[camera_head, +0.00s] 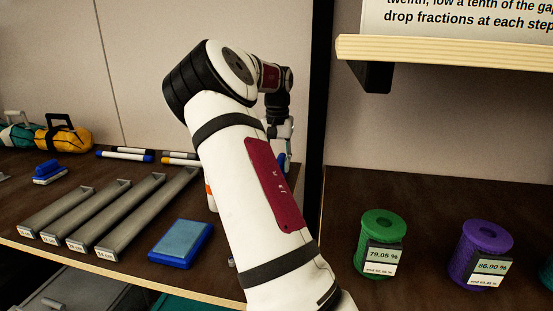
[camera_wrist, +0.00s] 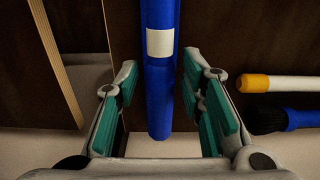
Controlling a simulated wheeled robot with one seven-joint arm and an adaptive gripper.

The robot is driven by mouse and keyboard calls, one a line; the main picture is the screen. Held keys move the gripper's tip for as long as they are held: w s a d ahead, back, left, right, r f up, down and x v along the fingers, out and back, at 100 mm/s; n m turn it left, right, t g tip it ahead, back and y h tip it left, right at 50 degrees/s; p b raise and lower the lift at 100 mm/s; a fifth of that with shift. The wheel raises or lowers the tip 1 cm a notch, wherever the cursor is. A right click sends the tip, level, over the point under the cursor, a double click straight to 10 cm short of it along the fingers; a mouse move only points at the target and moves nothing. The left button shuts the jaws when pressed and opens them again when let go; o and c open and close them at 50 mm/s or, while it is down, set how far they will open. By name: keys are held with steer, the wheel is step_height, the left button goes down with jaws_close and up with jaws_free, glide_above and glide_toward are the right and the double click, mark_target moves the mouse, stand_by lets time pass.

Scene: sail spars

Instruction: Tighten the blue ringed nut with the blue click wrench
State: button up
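In the wrist view a long blue bar (camera_wrist: 158,90) with a white label runs between the fingers of my gripper (camera_wrist: 160,64). The fingers, with green pads, are apart, with a gap on each side of the bar. I cannot tell for sure that this bar is the blue click wrench. In the head view my gripper (camera_head: 284,142) is mostly hidden behind my arm, with a bit of a blue thing (camera_head: 281,161) showing beside it. I cannot make out a blue ringed nut in either view.
Several grey channels (camera_head: 107,211) and a blue block (camera_head: 181,243) lie left of my arm. Marker-like rods (camera_head: 125,155) lie behind. Green (camera_head: 378,240) and purple (camera_head: 480,252) spools stand right of a dark upright (camera_head: 318,90). A wooden shelf (camera_head: 440,48) overhangs at upper right.

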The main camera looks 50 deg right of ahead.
steer(key=shift+f, duration=0.1)
jaws_close()
steer(key=shift+r+p, duration=2.75)
steer(key=shift+r, duration=0.3)
